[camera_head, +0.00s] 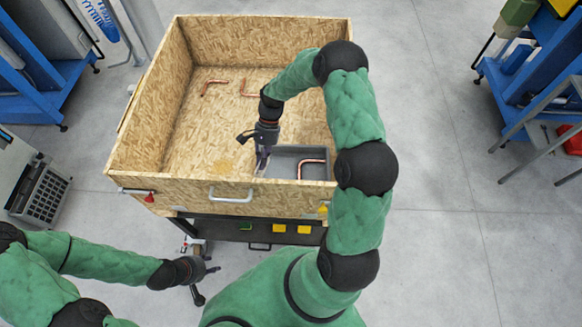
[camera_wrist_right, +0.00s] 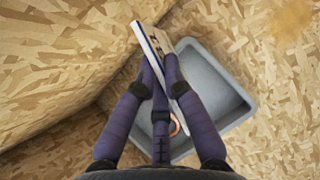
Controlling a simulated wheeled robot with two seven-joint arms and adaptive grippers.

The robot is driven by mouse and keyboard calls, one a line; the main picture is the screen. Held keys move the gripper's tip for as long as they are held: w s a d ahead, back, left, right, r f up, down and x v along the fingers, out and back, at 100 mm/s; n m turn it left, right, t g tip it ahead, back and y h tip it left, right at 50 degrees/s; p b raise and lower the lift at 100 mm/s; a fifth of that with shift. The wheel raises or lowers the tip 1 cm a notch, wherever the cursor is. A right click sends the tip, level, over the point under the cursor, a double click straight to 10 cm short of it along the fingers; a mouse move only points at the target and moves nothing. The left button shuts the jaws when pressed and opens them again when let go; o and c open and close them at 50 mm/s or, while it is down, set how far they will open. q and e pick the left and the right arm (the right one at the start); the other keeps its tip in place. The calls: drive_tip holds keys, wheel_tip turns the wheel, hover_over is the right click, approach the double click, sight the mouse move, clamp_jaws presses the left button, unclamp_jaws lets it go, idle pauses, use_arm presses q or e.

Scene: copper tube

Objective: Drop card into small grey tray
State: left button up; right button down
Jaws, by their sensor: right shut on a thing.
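My right gripper (camera_head: 263,152) is inside the wooden box, at the left part of the small grey tray (camera_head: 290,152). It is shut on a thin white card with dark and brown markings (camera_wrist_right: 150,42), which it holds by one end. In the right wrist view the gripper's fingers (camera_wrist_right: 162,75) close on the card, and the grey tray (camera_wrist_right: 236,85) lies below and to the right, partly hidden by card and fingers. A bent copper tube (camera_head: 312,161) lies in the tray. My left gripper (camera_head: 207,284) is outside the box, below its front, open and empty.
The wooden box (camera_head: 150,120) has high walls around the tray. Two more bent copper tubes (camera_head: 213,82) and (camera_head: 244,90) lie on its floor towards the back. The box's left floor is clear. Blue shelving (camera_head: 535,75) stands at the right.

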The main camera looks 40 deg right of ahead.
use_arm(q)
wheel_tip(320, 180, up, 5)
drive_tip(key=p, duration=0.5)
use_arm(e)
drive_tip(key=s+d+m+t, duration=0.3)
drive_tip(key=d+m+t, duration=0.3)
drive_tip(key=d+m, duration=0.5)
use_arm(q)
wheel_tip(320, 180, down, 4)
drive_tip(key=b, duration=0.5)
drive_tip(key=shift+f, duration=0.25)
use_arm(e)
drive_tip(key=f, duration=0.6)
drive_tip(key=shift+w+d, duration=0.15)
drive_tip(key=shift+d, duration=0.15)
drive_tip(key=shift+r, duration=0.1)
drive_tip(key=c, duration=1.3)
unclamp_jaws()
drive_tip(key=shift+o, duration=0.2)
drive_tip(key=v, duration=1.2)
drive_tip(key=shift+d, duration=0.15)
use_arm(q)
drive_tip(key=shift+r, duration=0.15)
